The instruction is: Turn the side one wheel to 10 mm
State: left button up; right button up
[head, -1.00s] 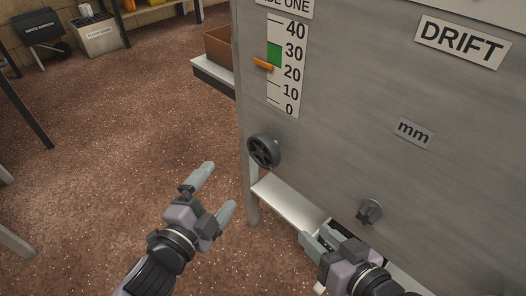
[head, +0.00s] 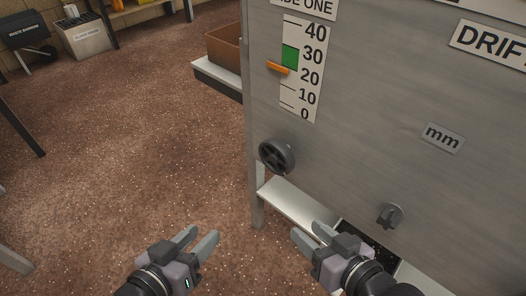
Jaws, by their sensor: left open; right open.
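The side one wheel (head: 277,155) is a dark round handwheel on the left part of the grey metal panel, below the side one scale (head: 302,70). The scale runs from 0 to 40 with a green band near 30. Its orange pointer (head: 278,67) sits a little above the 20 mark. My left gripper (head: 200,238) is open and empty, below and left of the wheel. My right gripper (head: 307,233) is open and empty, below the wheel near the white ledge. Neither gripper touches the wheel.
A small dark knob (head: 389,215) sits lower right on the panel, below an "mm" plate (head: 442,138). A white ledge (head: 295,207) runs along the panel's lower edge. A brown box (head: 224,48) stands on a shelf behind.

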aim_at(277, 156)
jog(key=i+j, duration=0.15)
jog(key=j, duration=0.2)
jog(key=i+j, duration=0.15)
jog(key=j, duration=0.25)
jog(key=i+j, duration=0.15)
jog(key=j, duration=0.2)
jog(key=i+j, duration=0.15)
jog(key=j, duration=0.2)
jog(key=i+j, duration=0.15)
jog(key=j, duration=0.25)
jog(key=i+j, duration=0.15)
jog(key=j, duration=0.2)
jog(key=i+j+z, duration=0.1)
jog(key=j+z, duration=0.4)
jog(key=i+z, duration=0.1)
jog(key=z, duration=0.3)
jog(key=i+z, duration=0.1)
jog(key=z, duration=0.35)
jog(key=i+z, duration=0.1)
jog(key=z, duration=0.3)
jog(key=i+z, duration=0.25)
jog(key=z, duration=0.15)
